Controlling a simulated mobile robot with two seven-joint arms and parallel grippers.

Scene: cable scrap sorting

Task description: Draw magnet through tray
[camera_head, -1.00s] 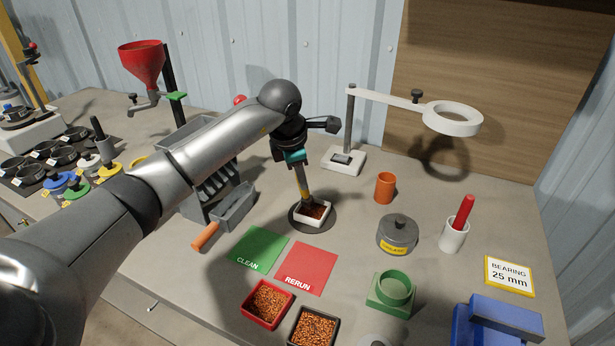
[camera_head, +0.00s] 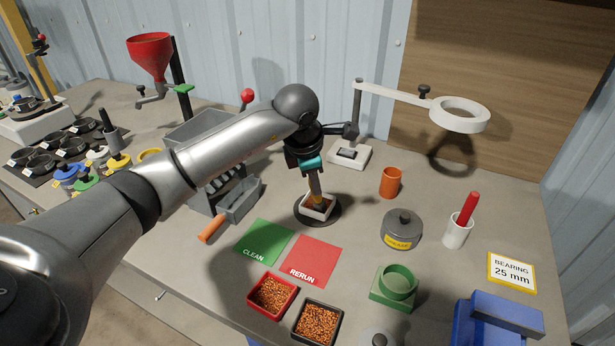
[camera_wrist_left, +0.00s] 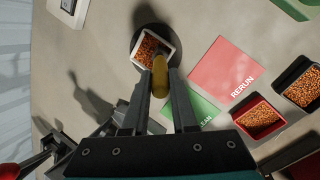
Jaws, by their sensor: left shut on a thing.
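My left gripper (camera_head: 312,174) is shut on the magnet, a yellow-brown rod (camera_wrist_left: 159,76) that points down between its fingers. The fingers also show in the left wrist view (camera_wrist_left: 160,88). Below is the small white tray (camera_head: 329,209) with orange-brown grains in it, on a dark round base (camera_head: 335,217). The magnet's lower end is over or in the tray; whether it touches the grains I cannot tell. The tray also shows in the left wrist view (camera_wrist_left: 171,44). My right gripper is not in view.
A green CLEAN mat (camera_head: 264,241) and a red RERUN mat (camera_head: 313,260) lie in front. A red tray (camera_head: 291,305) and a black tray (camera_head: 299,330) hold grains. A grease tin (camera_head: 401,228) and an orange cup (camera_head: 390,183) stand right.

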